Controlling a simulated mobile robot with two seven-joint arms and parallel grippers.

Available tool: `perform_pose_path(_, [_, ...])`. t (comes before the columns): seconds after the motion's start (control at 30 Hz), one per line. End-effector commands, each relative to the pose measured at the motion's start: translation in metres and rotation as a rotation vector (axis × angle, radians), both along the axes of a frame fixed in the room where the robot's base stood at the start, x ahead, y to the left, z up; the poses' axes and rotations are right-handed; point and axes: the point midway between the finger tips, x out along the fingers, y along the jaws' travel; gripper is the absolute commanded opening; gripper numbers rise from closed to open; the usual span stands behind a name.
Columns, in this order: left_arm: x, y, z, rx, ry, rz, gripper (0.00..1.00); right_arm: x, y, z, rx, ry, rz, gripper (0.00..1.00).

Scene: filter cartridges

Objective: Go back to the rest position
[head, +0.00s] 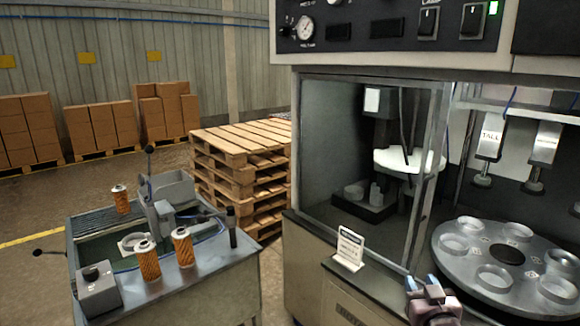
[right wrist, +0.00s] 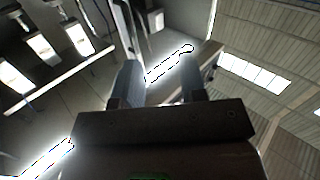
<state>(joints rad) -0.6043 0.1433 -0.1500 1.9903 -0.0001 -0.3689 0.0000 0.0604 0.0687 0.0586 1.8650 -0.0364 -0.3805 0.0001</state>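My right gripper (head: 422,283) shows at the bottom of the head view, in front of the machine's counter and left of the round turntable (head: 477,291). In the right wrist view its two fingers (right wrist: 160,85) stand apart with nothing between them. It points up towards the machine's lamps and the roof. My left gripper is in neither view. Three orange filter cartridges stand upright on the metal cart: one at the back left (head: 120,199) and two nearer the front (head: 148,260) and (head: 182,247).
The metal cart (head: 215,283) stands at the lower left. The turntable carries several clear cups. A small sign (head: 349,248) stands on the counter beside the glass enclosure (head: 350,150). Stacked pallets (head: 240,170) and cardboard boxes (head: 100,125) are behind. Open floor lies at the left.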

Motion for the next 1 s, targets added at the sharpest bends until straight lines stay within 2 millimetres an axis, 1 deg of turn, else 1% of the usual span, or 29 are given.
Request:
perform_pose_path(0.03, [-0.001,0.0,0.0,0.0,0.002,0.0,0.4,-0.019,0.003,-0.02,-0.004,0.035,0.011,0.39])
perform_pose_path(0.1, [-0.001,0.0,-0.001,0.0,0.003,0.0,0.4,-0.043,0.007,-0.044,-0.005,0.077,0.026,0.39])
perform_pose_path(0.17, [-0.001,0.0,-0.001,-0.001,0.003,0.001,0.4,-0.065,0.011,-0.064,-0.004,0.117,0.038,0.39])
perform_pose_path(0.2, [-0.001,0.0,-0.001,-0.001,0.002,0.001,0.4,-0.08,0.013,-0.077,-0.003,0.145,0.045,0.39])
perform_pose_path(0.27, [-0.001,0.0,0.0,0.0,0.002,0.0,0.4,-0.103,0.016,-0.097,0.0,0.188,0.055,0.39])
perform_pose_path(0.3, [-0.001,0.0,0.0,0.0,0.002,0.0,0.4,-0.119,0.018,-0.109,0.001,0.217,0.06,0.39])
perform_pose_path(0.37, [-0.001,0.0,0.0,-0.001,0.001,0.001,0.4,-0.144,0.021,-0.128,0.004,0.264,0.066,0.39])
perform_pose_path(0.4, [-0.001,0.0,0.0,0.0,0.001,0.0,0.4,-0.161,0.022,-0.14,0.006,0.296,0.069,0.39])
perform_pose_path(0.5, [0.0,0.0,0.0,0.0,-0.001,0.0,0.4,-0.201,0.023,-0.168,0.011,0.375,0.071,0.39])
perform_pose_path(0.6, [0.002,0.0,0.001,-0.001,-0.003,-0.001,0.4,-0.235,0.022,-0.191,0.015,0.445,0.065,0.39])
perform_pose_path(0.7, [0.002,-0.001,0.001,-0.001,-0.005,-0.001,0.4,-0.259,0.017,-0.205,0.017,0.491,0.053,0.39])
perform_pose_path(0.8, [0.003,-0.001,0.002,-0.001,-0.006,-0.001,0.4,-0.271,0.015,-0.212,0.019,0.514,0.046,0.39])
perform_pose_path(1.0, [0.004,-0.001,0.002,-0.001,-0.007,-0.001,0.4,-0.274,0.014,-0.214,0.019,0.521,0.043,0.39])
